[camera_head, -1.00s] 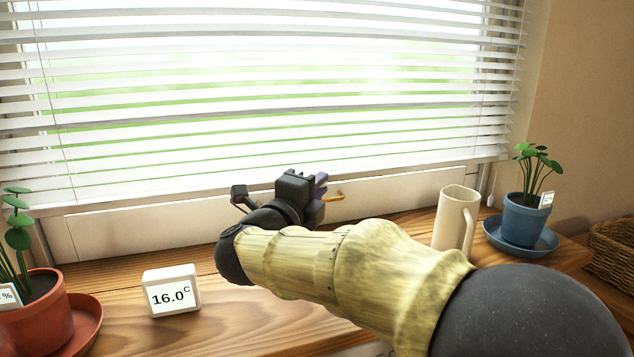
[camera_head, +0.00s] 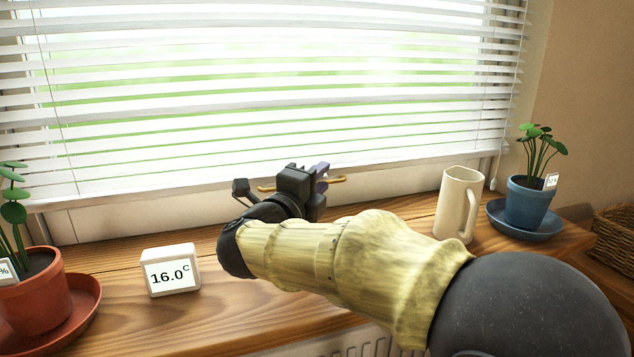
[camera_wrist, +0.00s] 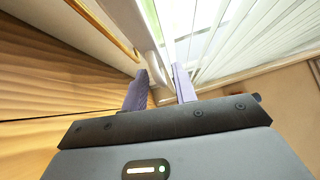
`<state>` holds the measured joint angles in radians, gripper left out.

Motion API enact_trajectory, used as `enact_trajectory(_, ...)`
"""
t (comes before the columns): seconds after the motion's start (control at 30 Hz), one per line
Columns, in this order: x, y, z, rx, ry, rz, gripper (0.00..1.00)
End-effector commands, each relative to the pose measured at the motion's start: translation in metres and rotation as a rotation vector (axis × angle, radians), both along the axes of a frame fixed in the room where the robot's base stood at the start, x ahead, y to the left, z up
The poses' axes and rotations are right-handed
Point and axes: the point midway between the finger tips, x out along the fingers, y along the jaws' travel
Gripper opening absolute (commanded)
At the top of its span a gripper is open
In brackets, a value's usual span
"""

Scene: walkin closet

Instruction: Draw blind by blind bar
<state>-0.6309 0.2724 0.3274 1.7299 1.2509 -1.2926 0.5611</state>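The white slatted blind (camera_head: 270,90) hangs lowered over most of the window. Its bottom bar (camera_head: 150,184) runs just above the window's lower frame. My gripper (camera_head: 320,176) is at the middle of that bar, in front of the lower frame, with part of the bar hidden behind it. In the wrist view, the two purple fingers of my gripper (camera_wrist: 160,84) stand apart with a visible gap. The blind (camera_wrist: 250,40) fills the right side there, with its lower edge by the right finger. I cannot tell whether the fingers touch the bar.
A brass handle (camera_head: 334,180) is behind my gripper. On the wooden sill (camera_head: 220,300) are a temperature display (camera_head: 171,271), a cream mug (camera_head: 456,203), a blue-potted plant (camera_head: 525,205) and a red-potted plant (camera_head: 38,290). A wicker basket (camera_head: 612,235) is at right.

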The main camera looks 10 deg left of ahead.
Motion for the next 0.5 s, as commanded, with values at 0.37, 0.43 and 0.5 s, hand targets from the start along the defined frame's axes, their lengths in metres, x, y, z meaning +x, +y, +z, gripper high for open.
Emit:
enact_trajectory(0.37,-0.034,0.009,-0.002,-0.001,0.001,0.004,0.28)
enact_trajectory(0.43,-0.047,0.013,-0.003,-0.001,0.000,0.004,0.28)
enact_trajectory(0.5,-0.061,0.016,-0.004,-0.001,0.000,0.005,0.28)
